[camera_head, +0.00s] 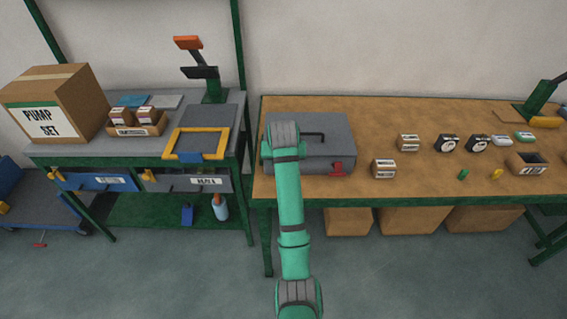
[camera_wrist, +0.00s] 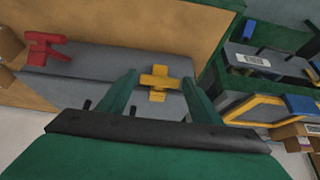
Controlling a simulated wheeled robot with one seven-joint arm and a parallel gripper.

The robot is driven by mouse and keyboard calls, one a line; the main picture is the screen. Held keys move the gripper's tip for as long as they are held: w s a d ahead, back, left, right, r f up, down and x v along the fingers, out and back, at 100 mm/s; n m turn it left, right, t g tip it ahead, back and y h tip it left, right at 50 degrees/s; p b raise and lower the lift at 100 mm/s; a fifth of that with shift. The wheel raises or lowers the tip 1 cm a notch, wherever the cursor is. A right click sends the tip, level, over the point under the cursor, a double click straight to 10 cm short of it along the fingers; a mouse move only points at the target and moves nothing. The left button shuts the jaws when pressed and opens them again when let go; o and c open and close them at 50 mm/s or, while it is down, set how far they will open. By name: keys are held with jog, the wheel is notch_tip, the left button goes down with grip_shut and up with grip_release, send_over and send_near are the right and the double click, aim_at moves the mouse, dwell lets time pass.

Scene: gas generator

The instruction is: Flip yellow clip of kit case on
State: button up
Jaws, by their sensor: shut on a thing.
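The kit case (camera_head: 335,152) is a closed grey box with a dark handle, lying at the left end of the wooden workbench. It fills the middle of the wrist view (camera_wrist: 90,72). Its yellow clip (camera_wrist: 158,82) is cross-shaped and sits on the case's edge between my two fingers. My gripper (camera_wrist: 159,78) is shut on the yellow clip. Its red clip (camera_head: 338,169) is at the front right of the case, and at the upper left in the wrist view (camera_wrist: 42,47). In the head view my arm hides the yellow clip and the gripper's fingers.
The wooden workbench (camera_head: 400,115) carries small labelled boxes, gauges and a bin (camera_head: 527,163) to the right. A grey bench on the left holds a yellow-framed tray (camera_head: 200,157) and a large cardboard box (camera_head: 55,105). A gap separates the benches.

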jog(key=shift+a, duration=0.1)
dwell(0.4)
jog(key=o, duration=1.1)
jog(key=shift+w, duration=0.1)
jog(key=shift+c, duration=0.2)
jog(key=v, duration=1)
jog(key=shift+r, duration=0.35)
